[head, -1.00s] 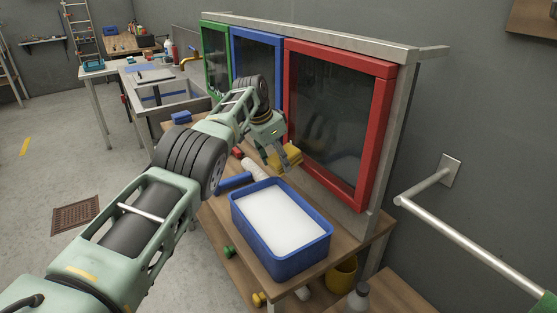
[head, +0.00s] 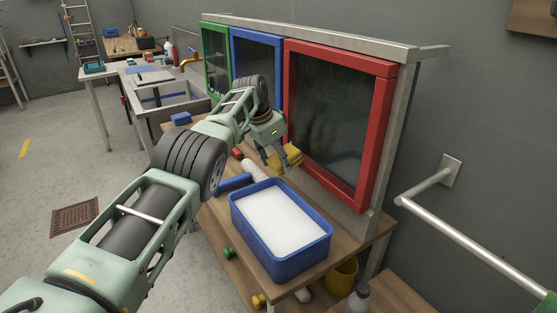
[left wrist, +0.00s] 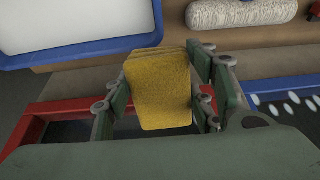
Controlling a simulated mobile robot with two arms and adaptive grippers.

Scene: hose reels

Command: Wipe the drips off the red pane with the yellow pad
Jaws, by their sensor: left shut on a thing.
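The red pane (head: 330,119) is a dark sheet in a thick red frame, upright at the right of a row of panes. A strip of its frame shows in the left wrist view (left wrist: 52,112). I cannot make out drips on it. My left gripper (head: 276,157) is shut on the yellow pad (head: 291,156), at the lower left edge of the red frame. In the left wrist view the pad (left wrist: 158,92) sits between both fingers. I cannot tell whether it touches the pane or frame. My right gripper is not in view.
A blue tray (head: 239,228) of white stuff stands on the wooden bench below the pane. A white roller (head: 253,172) lies behind it. Blue (head: 281,42) and green (head: 203,56) frames stand further left. A metal rail (head: 470,238) juts out at right.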

